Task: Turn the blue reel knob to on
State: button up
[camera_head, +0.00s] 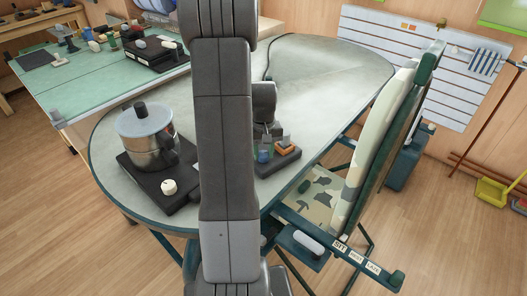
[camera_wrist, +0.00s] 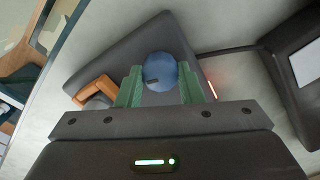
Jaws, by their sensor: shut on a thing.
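The blue reel knob (camera_wrist: 160,71) is round, with a short dark mark on its lower left, and sits on a dark grey base (camera_wrist: 108,62). In the wrist view my gripper (camera_wrist: 160,84) has its green fingers on both sides of the knob, shut on it. In the head view the blue knob (camera_head: 263,156) shows small beside my arm, with a green finger (camera_head: 266,141) by it. An orange piece (camera_wrist: 96,90) sits on the same base. A small red-orange light strip (camera_wrist: 211,89) shows right of the knob.
A pot (camera_head: 147,140) stands on a dark hot plate with a white knob (camera_head: 169,187), left on the grey table (camera_head: 325,75). A chair with a camouflage seat (camera_head: 312,197) stands at the table's right. The table's far part is largely clear. My arm hides the middle.

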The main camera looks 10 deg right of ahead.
aim_at(264, 153)
jog(key=shift+m, duration=1.3)
jog(key=o, duration=1)
notch_tip(264, 153, up, 14)
jog(key=p, duration=0.1)
jog(key=shift+f, duration=0.1)
notch_tip(264, 153, down, 14)
jog(key=shift+r+b, duration=0.1)
jog(key=shift+b, duration=0.35)
